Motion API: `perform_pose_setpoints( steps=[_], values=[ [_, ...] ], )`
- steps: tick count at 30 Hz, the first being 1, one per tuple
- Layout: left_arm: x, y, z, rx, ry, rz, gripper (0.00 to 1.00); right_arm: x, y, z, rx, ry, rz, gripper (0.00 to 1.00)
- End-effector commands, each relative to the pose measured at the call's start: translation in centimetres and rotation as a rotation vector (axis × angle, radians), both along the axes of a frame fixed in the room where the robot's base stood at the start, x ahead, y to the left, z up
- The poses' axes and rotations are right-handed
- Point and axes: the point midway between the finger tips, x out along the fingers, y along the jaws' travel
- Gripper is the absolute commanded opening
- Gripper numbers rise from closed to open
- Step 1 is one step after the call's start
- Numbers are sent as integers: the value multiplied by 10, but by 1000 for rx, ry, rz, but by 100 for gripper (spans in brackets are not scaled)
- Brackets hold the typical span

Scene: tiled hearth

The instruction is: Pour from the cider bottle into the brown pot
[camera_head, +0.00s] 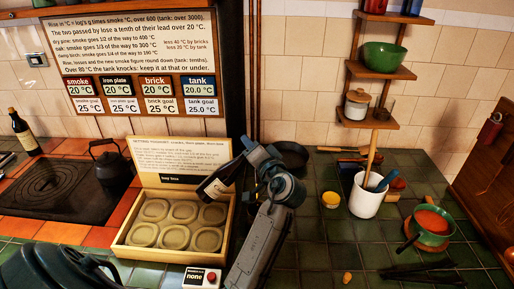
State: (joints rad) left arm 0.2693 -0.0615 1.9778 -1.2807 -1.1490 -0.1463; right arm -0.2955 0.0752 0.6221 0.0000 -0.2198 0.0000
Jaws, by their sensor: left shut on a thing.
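My left arm comes up from the bottom middle. Its left gripper (246,157) is shut on a dark bottle (222,182) with a pale label. The bottle is tilted, its upper end at the gripper and its lower part over the right rear of a wooden box. I take it for the cider bottle, but its label is too small to read. Another dark bottle (24,134) stands upright at the far left. I cannot make out a clearly brown pot; a lidded beige pot (357,104) stands on a wall shelf. My right gripper is not in view.
The wooden box (166,255) holds several round pale discs. A black kettle (109,165) stands on the stove. A white crock (367,197) with utensils, a yellow cup (331,200) and a green bowl with orange contents (432,222) stand right. Tiles between box and crock are mostly clear.

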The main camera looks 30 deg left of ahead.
Motion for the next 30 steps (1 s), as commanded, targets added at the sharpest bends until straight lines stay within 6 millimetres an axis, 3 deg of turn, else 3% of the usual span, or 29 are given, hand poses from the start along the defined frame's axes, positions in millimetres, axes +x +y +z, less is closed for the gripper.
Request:
perform_pose_setpoints(
  steps=[7, 19, 21, 30],
  values=[
    [-5, 1, -2, 15, 26, 23, 0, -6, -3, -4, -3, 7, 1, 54],
    [-5, 1, -40, 16, 24, 22, 0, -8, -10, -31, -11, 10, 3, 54],
    [-4, 1, -31, 32, 55, 22, 0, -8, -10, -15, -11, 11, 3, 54],
    [-3, 0, -29, 110, 197, 22, 0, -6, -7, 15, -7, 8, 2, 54]
  ],
)
